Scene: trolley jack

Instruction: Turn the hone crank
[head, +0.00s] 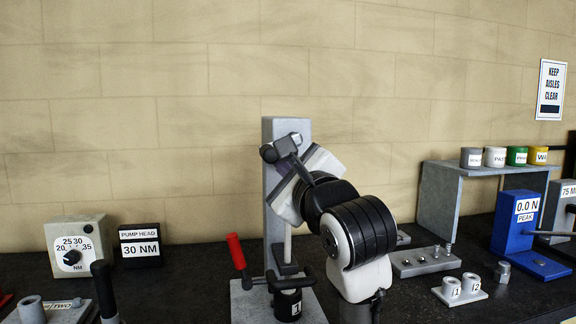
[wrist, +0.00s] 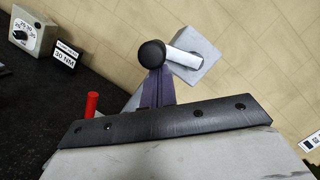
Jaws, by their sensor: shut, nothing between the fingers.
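The hone crank's dark round knob (head: 268,153) is near the top of a grey upright column (head: 270,180).
A red-handled lever (head: 237,252) stands left of the column's base. A torque dial box (head: 77,248) and a "30 NM" pump head sign (head: 140,247) are further left. A grey shelf (head: 490,168) with several cups and a blue gauge stand (head: 521,220) are at right. The wall is close behind.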

